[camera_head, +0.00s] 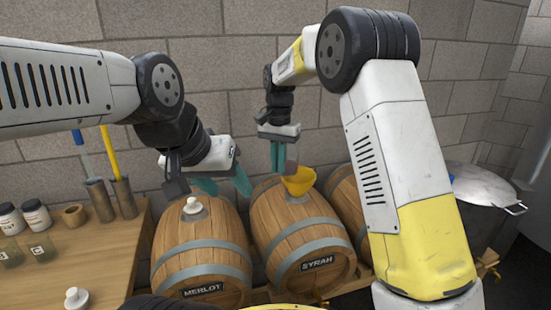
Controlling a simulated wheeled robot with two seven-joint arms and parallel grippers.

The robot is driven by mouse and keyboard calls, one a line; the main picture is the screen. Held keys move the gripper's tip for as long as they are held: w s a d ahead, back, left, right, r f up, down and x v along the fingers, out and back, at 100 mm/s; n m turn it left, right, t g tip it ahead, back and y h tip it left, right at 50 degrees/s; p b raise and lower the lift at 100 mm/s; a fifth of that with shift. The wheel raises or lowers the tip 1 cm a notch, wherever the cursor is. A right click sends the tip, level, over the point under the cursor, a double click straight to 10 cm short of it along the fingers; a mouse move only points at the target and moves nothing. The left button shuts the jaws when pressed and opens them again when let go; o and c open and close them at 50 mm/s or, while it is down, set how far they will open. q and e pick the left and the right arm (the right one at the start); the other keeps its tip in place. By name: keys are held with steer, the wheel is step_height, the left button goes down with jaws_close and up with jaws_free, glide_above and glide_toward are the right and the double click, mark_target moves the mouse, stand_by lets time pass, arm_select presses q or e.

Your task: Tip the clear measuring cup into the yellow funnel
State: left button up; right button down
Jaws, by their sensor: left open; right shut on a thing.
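The yellow funnel (301,181) stands at the top of the barrel marked SYRAH (296,228). My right gripper (278,158) points down just left of the funnel, with its teal fingers close together. A small brownish, see-through thing, apparently the clear measuring cup (291,167), shows at its fingertips, against the funnel's upper left edge. It is small and partly hidden, so its tilt and contents cannot be told. My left gripper (223,185) is open and empty, its teal fingers apart above the barrel marked MERLOT (200,248).
A white stopper (193,206) sits on the MERLOT barrel. Another white stopper (75,298) is on the wooden bench (95,262) at left, with jars, labelled cups and tool holders. A third barrel (345,190) and a steel pot (485,190) stand at right.

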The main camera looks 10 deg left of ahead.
steer(key=shift+w+a, duration=0.35)
steer(key=shift+w, duration=0.05)
steer(key=shift+f+y, duration=0.15)
steer(key=shift+y, duration=0.15)
steer(key=t+y, duration=0.1)
steer(key=y, duration=0.3)
steer(key=f+t+y, duration=0.1)
steer(key=y, duration=0.3)
steer(key=d+t+y, duration=0.1)
steer(key=y, duration=0.2)
steer(key=shift+s+f+y, duration=0.15)
steer(key=shift+f+y, duration=0.15)
steer(key=shift+y, duration=0.1)
steer(key=y, duration=0.2)
steer(key=d+t+y, duration=0.1)
steer(key=y, duration=0.1)
steer(key=d+r+t+y, duration=0.1)
steer(key=y, duration=0.1)
steer(key=shift+s+r, duration=0.1)
steer(key=shift+s, duration=0.2)
steer(key=shift+r, duration=0.1)
stand_by(1.0)
